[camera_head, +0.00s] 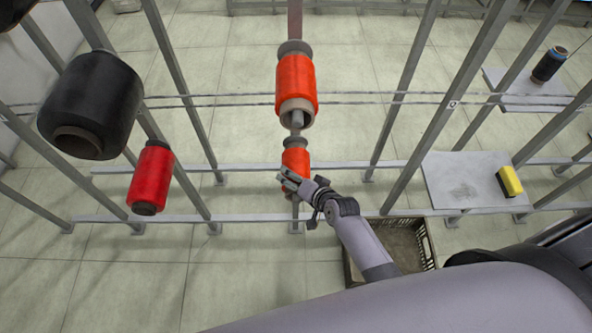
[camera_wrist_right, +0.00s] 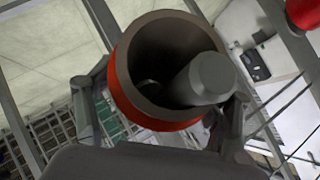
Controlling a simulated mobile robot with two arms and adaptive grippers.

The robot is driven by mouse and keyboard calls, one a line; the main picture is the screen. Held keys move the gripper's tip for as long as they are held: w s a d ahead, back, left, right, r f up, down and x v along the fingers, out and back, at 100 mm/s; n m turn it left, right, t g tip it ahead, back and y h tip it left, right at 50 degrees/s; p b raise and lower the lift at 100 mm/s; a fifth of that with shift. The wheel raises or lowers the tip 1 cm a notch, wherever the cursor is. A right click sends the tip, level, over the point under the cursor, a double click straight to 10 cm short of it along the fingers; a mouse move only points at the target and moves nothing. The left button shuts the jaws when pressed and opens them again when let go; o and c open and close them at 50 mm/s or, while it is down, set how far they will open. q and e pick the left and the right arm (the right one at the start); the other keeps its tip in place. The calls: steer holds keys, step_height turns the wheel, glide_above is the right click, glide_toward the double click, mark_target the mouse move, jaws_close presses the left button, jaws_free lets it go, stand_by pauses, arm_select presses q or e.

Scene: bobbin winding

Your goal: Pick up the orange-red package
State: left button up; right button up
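Two orange-red bobbins hang one above the other in the middle of the head view. The upper bobbin (camera_head: 296,82) has a pale core end. The lower bobbin (camera_head: 295,158) is partly covered by my right gripper (camera_head: 291,181). The right wrist view shows an orange-red bobbin (camera_wrist_right: 122,88) close up, its open core facing the camera and a grey peg inside it. In that view the right gripper (camera_wrist_right: 170,100) has one finger on each side of the bobbin. Whether the fingers press on it cannot be told. My left gripper is not in view.
A large black bobbin (camera_head: 92,103) and a red bobbin (camera_head: 151,177) hang on the left. Metal posts and rails surround the gripper. A crate (camera_head: 428,243) stands below right. Grey plates hold a yellow bobbin (camera_head: 509,182) and a dark bobbin (camera_head: 549,65).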

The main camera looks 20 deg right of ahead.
steer(key=c, duration=0.8)
steer(key=shift+c, duration=0.2)
steer(key=shift+r, duration=0.15)
